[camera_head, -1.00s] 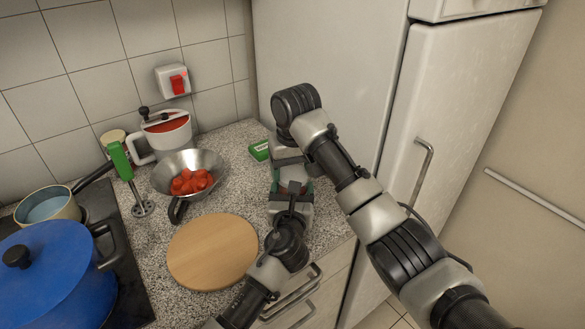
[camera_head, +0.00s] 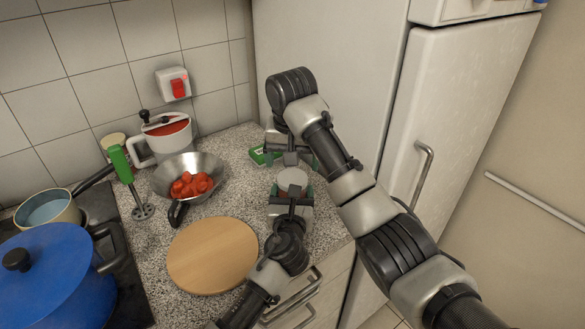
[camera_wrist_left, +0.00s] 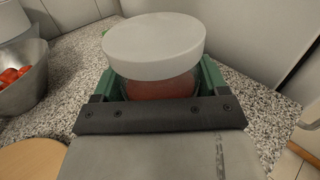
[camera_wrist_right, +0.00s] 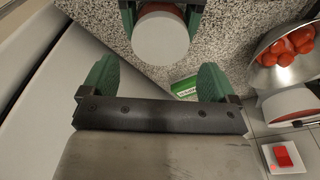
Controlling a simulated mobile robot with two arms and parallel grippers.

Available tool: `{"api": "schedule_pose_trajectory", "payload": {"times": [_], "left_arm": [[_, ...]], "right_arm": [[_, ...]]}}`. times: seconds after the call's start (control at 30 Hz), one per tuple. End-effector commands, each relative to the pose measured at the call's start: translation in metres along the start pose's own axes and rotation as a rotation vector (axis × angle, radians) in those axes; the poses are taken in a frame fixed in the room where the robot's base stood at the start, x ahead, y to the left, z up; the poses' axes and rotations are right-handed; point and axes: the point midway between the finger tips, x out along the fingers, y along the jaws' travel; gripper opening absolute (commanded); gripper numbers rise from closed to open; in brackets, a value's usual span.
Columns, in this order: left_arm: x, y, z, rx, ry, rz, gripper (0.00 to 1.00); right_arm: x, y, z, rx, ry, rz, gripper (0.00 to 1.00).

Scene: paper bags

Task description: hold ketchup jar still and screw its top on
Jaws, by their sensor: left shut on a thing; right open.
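The ketchup jar (camera_wrist_left: 160,82) stands upright on the counter with red contents and a white top (camera_wrist_left: 155,45) sitting on it. The white top also shows in the head view (camera_head: 292,178) and in the right wrist view (camera_wrist_right: 160,38). My left gripper (camera_head: 291,192) is shut around the jar's body, below the top. My right gripper (camera_wrist_right: 156,82) is open and empty, behind and above the jar in the head view, apart from the top. Whether the top sits fully tight I cannot tell.
A round wooden board (camera_head: 212,255) lies left of the jar. A metal bowl of tomatoes (camera_head: 188,172), a food mill (camera_head: 165,135), a green hand blender (camera_head: 122,163) and a green box (camera_head: 257,156) stand around. The fridge (camera_head: 330,60) borders the counter's right.

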Motion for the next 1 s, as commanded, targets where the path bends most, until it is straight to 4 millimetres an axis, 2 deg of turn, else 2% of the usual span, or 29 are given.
{"api": "schedule_pose_trajectory", "payload": {"times": [0.1,0.2,0.57,0.67,0.87,1.0], "left_arm": [[0.0,0.0,0.0,0.0,0.001,0.0,0.36],[0.0,0.0,0.0,0.0,0.0,0.0,0.36],[0.0,0.0,0.0,0.0,0.0,0.0,0.36],[0.0,0.0,0.0,0.0,0.0,0.0,0.36],[0.0,0.0,0.0,0.0,0.0,0.0,0.36],[0.0,0.0,0.0,0.0,0.0,0.0,0.36]], "right_arm": [[-0.015,0.002,-0.004,-0.001,0.009,0.004,0.89],[-0.021,0.001,-0.004,0.0,0.005,0.004,0.89],[-0.024,0.0,-0.003,0.0,-0.001,0.001,0.89],[-0.029,0.001,-0.004,0.0,0.003,0.001,0.89],[-0.057,0.002,-0.005,0.002,0.006,0.005,0.89],[-0.09,0.002,-0.004,0.002,0.006,0.005,0.89]]}}
